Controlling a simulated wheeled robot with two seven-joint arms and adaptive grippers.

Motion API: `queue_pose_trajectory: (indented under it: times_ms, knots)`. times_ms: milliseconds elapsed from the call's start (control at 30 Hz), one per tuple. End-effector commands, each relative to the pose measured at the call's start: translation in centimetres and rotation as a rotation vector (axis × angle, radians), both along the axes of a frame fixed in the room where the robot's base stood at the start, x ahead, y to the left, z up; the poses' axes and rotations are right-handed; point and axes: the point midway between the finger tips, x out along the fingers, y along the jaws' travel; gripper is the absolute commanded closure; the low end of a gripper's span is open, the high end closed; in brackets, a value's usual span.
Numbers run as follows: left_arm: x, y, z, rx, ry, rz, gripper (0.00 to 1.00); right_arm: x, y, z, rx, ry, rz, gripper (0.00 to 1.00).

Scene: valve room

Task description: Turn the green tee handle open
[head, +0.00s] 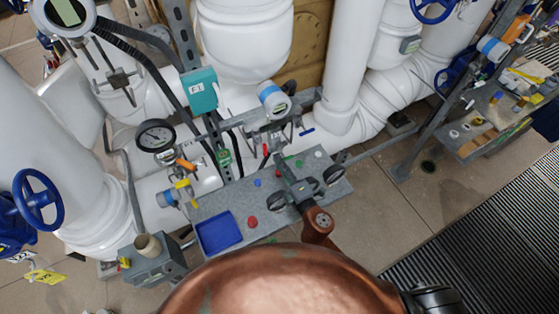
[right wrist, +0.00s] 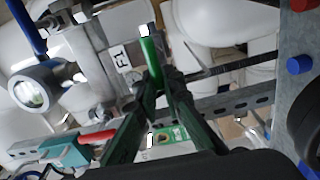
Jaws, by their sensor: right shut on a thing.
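The green tee handle (right wrist: 152,65) shows in the right wrist view as a green bar with a pale end, near a manifold with a white label. My right gripper (right wrist: 161,88) is shut on its near end, with the dark fingertips on both sides of it. In the head view my right gripper (head: 281,158) reaches over the grey shelf to the small valve manifold (head: 268,135). There its fingers hide most of the green handle. My left gripper is not in view.
A red handle (right wrist: 97,137) and a blue handle (right wrist: 25,25) flank the green one. The grey shelf (head: 205,207) carries a blue tray (head: 218,231) and several small coloured pieces.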

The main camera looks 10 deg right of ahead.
Motion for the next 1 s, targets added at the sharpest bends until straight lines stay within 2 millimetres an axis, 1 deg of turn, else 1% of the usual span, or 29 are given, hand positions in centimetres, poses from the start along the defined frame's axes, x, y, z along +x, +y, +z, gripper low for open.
queue_pose_trajectory:
  times_ms: [200,600,633,800,900,1000]
  knots:
    - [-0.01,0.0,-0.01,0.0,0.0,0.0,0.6,-0.05,0.1,-0.18,-0.038,-0.013,0.002,1.0]
    - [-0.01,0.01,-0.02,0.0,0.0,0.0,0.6,-0.06,0.09,-0.23,-0.043,-0.014,0.002,1.0]
    - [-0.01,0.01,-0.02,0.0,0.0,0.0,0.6,-0.06,0.09,-0.23,-0.043,-0.014,0.002,0.91]
    - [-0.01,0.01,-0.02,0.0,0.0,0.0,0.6,-0.04,0.06,-0.21,-0.042,-0.014,0.001,0.8]
    - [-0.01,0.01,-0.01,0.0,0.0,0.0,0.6,-0.02,0.04,-0.18,-0.042,-0.014,0.001,0.74]
    - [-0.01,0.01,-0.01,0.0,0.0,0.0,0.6,-0.02,0.02,-0.16,-0.042,-0.014,0.001,0.74]
